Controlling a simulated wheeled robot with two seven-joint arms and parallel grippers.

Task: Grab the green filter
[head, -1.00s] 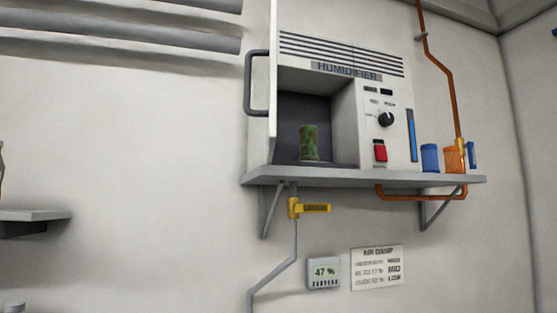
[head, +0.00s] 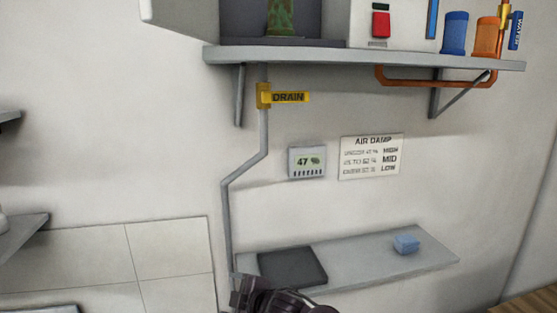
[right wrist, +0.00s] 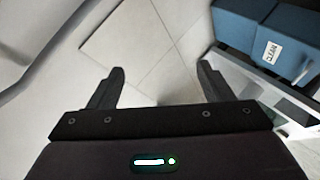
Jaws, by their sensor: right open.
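The green filter (head: 281,17) stands upright in the open bay of the humidifier (head: 364,22), at the top of the head view. Its upper part is cut off by the picture edge. My right gripper (right wrist: 160,84) is open and empty in the right wrist view, its two dark fingers apart. In the head view a dark gripper (head: 243,291), which looks like my right one, shows at the bottom edge, well below the filter. My left gripper is not in view.
The humidifier's shelf (head: 350,58) also bears a blue cup (head: 454,34) and an orange cup (head: 486,38). Under it are a yellow drain valve (head: 284,97) and a grey pipe (head: 226,215). A labelled blue box (right wrist: 262,35) shows in the wrist view.

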